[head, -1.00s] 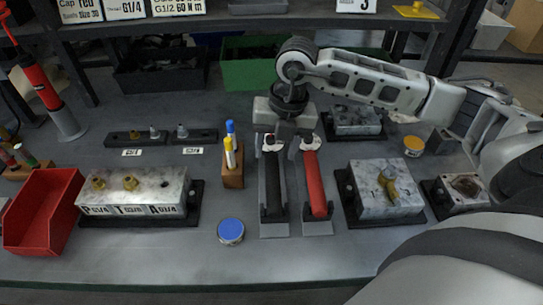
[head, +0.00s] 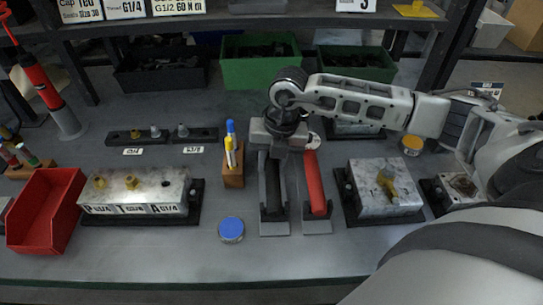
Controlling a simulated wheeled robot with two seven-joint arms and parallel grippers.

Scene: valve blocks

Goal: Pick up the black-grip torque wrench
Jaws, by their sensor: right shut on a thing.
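The black-grip torque wrench (head: 273,195) lies lengthwise in a grey cradle (head: 274,229) at the middle of the bench. My right gripper (head: 276,160) reaches down over the far part of this wrench and is shut on it. The gripper body hides the wrench's head, and I cannot tell whether the wrench is lifted off its cradle. A red-grip torque wrench (head: 315,185) lies in its own cradle just to the right, close beside the gripper. My left gripper is not in view.
Left of the wrenches stands a wooden pen holder (head: 233,176), with a blue-lidded tin (head: 231,230) nearer. A valve block (head: 382,190) sits to the right, a longer labelled block (head: 136,190) and a red bin (head: 45,212) to the left. The front bench strip is clear.

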